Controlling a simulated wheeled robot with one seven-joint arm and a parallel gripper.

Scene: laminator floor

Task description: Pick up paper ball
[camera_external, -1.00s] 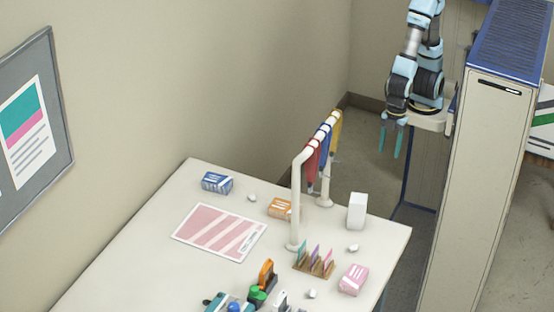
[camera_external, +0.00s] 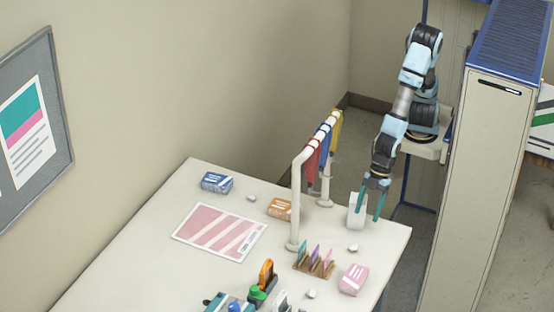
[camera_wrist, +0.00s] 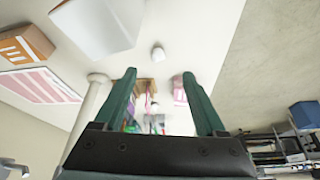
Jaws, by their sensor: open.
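Small white paper balls lie on the table. One paper ball (camera_external: 353,248) is near the right edge, between the card rack and the white box. A second paper ball (camera_external: 311,293) is near the front, and a third (camera_external: 252,197) is by the blue box. My gripper (camera_external: 369,213) is open and empty, fingers pointing down, at the white box by the table's right end. In the wrist view a paper ball (camera_wrist: 158,53) shows just beyond the gap between my open fingertips (camera_wrist: 159,75). No paper ball is between the fingers.
The white box (camera_external: 354,212) stands partly behind my fingers. A white rail (camera_external: 296,195) with coloured cloths rises left of my gripper. The table (camera_external: 385,240) is bare at the right corner.

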